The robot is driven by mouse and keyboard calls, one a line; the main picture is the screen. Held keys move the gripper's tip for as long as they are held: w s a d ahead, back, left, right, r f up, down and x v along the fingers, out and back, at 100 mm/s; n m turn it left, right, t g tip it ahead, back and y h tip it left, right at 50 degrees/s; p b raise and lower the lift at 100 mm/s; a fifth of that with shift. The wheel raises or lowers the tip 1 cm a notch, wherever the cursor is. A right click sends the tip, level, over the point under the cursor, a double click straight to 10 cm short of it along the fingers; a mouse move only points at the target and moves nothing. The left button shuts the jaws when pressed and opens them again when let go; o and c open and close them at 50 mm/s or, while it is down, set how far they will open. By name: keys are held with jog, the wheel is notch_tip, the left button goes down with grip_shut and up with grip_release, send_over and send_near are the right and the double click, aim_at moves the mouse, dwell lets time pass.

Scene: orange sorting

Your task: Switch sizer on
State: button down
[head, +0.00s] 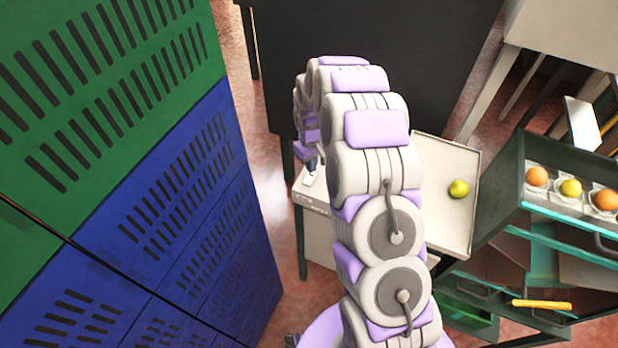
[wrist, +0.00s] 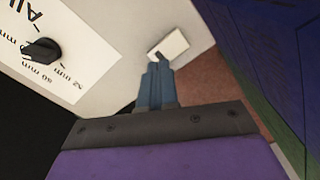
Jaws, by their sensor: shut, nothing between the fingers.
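The sizer (head: 317,238) is a light grey-white machine with a tray top, largely hidden behind my arm in the head view. In the wrist view its panel carries a black rotary knob (wrist: 41,51) with printed marks at the left. A small white switch plate (wrist: 173,44) with a dark rocker part sits near the panel's edge. My gripper (wrist: 157,68) is shut and empty, its blue-grey fingertips at the lower edge of the switch plate. I cannot tell whether they touch it. In the head view my gripper (head: 312,165) is small and partly hidden by my arm.
A yellow-green fruit (head: 459,188) lies in the sizer's tray (head: 448,152). At right, a green-framed rack (head: 512,200) holds orange and yellow fruit in cups. Stacked green (head: 110,62) and blue (head: 185,195) crates wall off the left. A dark panel (head: 365,30) stands behind.

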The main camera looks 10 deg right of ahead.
aim_at(311, 175)
jog(key=shift+r+p, duration=0.4)
jog(key=shift+r, duration=1.8)
jog(key=s+r+m+g+b, duration=0.15)
jog(key=s+r+b, duration=0.35)
jog(key=s, duration=1)
jog(key=s+r+m+b, duration=0.2)
jog(key=s+r, duration=0.5)
jog(key=s, duration=0.8)
jog(key=s+f+m+b, duration=0.1)
jog(key=s+b, duration=0.1)
jog(key=s, duration=1)
jog(key=shift+f+b, duration=0.25)
jog(key=shift+b, duration=0.05)
